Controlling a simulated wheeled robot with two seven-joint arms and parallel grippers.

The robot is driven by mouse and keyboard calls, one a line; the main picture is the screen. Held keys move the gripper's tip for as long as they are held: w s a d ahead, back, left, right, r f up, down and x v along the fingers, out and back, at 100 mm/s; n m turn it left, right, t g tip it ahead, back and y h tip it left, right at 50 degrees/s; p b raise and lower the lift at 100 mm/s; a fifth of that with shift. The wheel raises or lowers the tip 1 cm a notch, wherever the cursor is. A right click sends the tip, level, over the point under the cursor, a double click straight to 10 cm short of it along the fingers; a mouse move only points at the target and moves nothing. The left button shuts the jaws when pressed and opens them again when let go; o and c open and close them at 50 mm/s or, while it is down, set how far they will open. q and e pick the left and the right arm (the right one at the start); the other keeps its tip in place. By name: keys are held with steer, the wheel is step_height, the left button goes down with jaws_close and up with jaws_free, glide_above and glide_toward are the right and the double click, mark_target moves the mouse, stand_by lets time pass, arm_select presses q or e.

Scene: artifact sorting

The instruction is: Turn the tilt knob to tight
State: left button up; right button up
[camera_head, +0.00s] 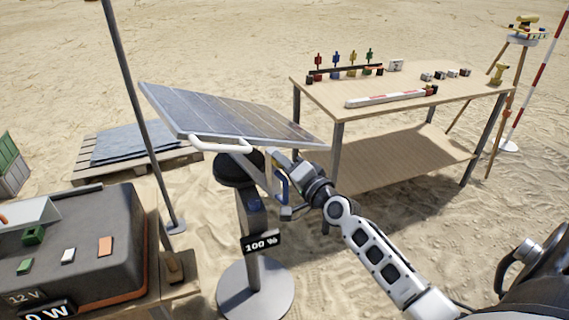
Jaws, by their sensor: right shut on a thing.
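A tilted solar panel (235,115) with a white handle (220,142) on its near edge stands on a dark post (255,225) with a round base. A label on the post reads 100 %. My right gripper (277,180) is at the post's head, just under the panel's near right part. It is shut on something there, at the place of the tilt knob. The knob itself is largely hidden by the gripper, and I cannot make out its marking. My left gripper is not in view.
A wooden table (450,100) with several small items stands behind on the right. A dark 12 V box (90,250) sits at the lower left. A thin pole (135,100) rises left of the panel. A pallet (85,172) lies behind it.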

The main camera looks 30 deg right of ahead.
steer(key=shift+f+m, duration=0.1)
steer(key=shift+m, duration=1.5)
steer(key=o, duration=1)
steer(key=shift+s, duration=0.1)
steer(key=shift+s+f, duration=0.1)
steer(key=shift+f, duration=0.05)
